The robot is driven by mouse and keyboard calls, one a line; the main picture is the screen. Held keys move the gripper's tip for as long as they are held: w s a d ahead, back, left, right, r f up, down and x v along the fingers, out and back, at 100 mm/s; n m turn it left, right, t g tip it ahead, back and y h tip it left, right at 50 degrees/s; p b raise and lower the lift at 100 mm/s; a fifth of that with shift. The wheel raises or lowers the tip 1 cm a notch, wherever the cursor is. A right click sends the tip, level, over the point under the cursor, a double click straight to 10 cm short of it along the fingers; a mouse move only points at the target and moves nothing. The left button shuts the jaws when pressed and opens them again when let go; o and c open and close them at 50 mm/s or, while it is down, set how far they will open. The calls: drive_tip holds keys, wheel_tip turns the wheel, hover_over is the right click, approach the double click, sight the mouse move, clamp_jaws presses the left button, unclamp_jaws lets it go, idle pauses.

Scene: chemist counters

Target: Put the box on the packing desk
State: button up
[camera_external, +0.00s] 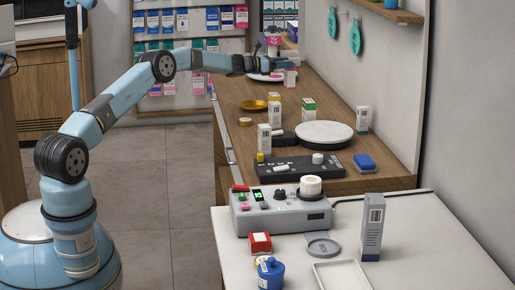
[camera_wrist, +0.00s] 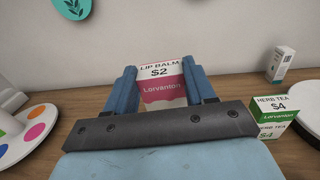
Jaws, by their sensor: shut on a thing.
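In the wrist view, my gripper (camera_wrist: 161,78) is shut on a small white and pink lip balm box (camera_wrist: 162,92), with one blue finger on each side of it. In the external view, my gripper (camera_external: 266,64) is stretched over the far part of the wooden counter. A small pink and white box (camera_external: 290,77) at its fingertips seems to be the held one. Whether it touches the counter is unclear. The white-topped desk (camera_external: 437,239) in the foreground seems to be the packing desk.
The desk holds a grey device (camera_external: 280,212), a tall box (camera_external: 372,227), a blue jar (camera_external: 271,274) and a white tray (camera_external: 341,275). Its right part is clear.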

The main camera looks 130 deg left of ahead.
wheel_tip(320, 180, up, 8)
drive_tip(key=w+d+m+t+h, duration=0.25)
drive_tip(key=w+d, duration=0.55)
drive_tip(key=w, duration=0.7)
drive_tip(key=w+d+m+t+h, duration=0.2)
drive_tip(key=w+d+h, duration=0.2)
drive_tip(key=w+d, duration=0.75)
drive_tip(key=w+d+m+t+h, duration=0.25)
drive_tip(key=w+d, duration=0.25)
drive_tip(key=w, duration=1.3)
drive_tip(key=w+d+m+h, duration=0.25)
drive_tip(key=w+d, duration=0.55)
drive_tip(key=d, duration=0.4)
drive_tip(key=w+d+m+h, duration=0.2)
drive_tip(key=w+d+h, duration=0.2)
drive_tip(key=w+d, duration=0.6)
drive_tip(key=w+d+m+g+h, duration=0.1)
drive_tip(key=w+d+m+h, duration=0.15)
drive_tip(key=d, duration=0.95)
drive_tip(key=w+d+m+g+h, duration=0.1)
drive_tip(key=w+d+h, duration=0.15)
drive_tip(key=d, duration=0.95)
drive_tip(key=w+a+f, duration=0.2)
drive_tip(key=w+f, duration=0.4)
drive_tip(key=f, duration=0.3)
drive_tip(key=w+a+f, duration=0.3)
drive_tip(key=w+f, duration=0.3)
drive_tip(key=f, duration=0.2)
drive_tip(key=shift+a+f, duration=0.35)
drive_tip(key=shift+f, duration=0.05)
